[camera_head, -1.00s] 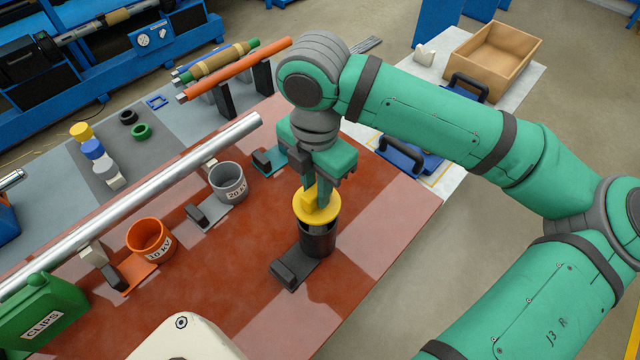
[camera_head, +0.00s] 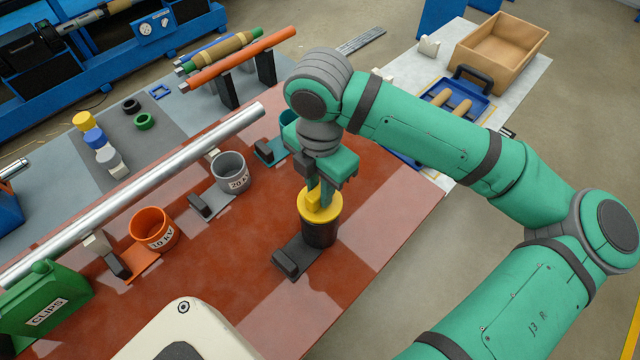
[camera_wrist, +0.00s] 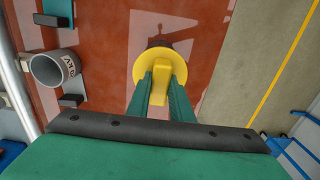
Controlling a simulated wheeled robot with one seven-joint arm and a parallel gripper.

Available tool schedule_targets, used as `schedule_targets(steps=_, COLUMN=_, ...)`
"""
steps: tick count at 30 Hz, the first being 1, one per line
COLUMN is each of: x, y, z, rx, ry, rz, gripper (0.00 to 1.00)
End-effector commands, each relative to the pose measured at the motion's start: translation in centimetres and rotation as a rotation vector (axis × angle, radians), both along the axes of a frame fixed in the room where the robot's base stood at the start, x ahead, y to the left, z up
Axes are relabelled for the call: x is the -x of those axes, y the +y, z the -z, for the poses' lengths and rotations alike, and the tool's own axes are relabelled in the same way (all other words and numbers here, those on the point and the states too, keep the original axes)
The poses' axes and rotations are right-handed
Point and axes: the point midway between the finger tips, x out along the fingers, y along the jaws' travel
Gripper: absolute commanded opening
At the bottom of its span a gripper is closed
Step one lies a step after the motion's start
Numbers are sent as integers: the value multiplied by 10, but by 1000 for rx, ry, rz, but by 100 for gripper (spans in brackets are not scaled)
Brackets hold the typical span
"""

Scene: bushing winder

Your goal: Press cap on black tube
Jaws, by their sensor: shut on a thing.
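The yellow cap (camera_head: 322,203) sits on the top of the upright black tube (camera_head: 320,233). The black tube stands on a dark base on the red-brown table. My gripper (camera_head: 321,196) is above it and shut on the raised yellow grip of the cap. In the wrist view, my green fingers (camera_wrist: 159,97) hold the cap's grip from both sides, and the round yellow cap (camera_wrist: 166,54) hides most of the tube. I cannot tell whether the cap is fully seated.
The grey "20" cup (camera_head: 231,172) and orange "10 kV" cup (camera_head: 152,229) stand left of the tube. A long metal bar (camera_head: 140,190) runs behind them. A green CLIPS container (camera_head: 45,303) is at the lower left. The table right of the tube (camera_head: 385,215) is clear.

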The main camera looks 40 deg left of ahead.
Motion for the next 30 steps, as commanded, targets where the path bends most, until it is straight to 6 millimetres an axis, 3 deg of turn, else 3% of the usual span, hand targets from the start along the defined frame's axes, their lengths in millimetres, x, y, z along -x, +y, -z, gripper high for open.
schedule_targets(steps=30, x=0, y=0, z=7, rx=1, ry=0, rz=1, gripper=0)
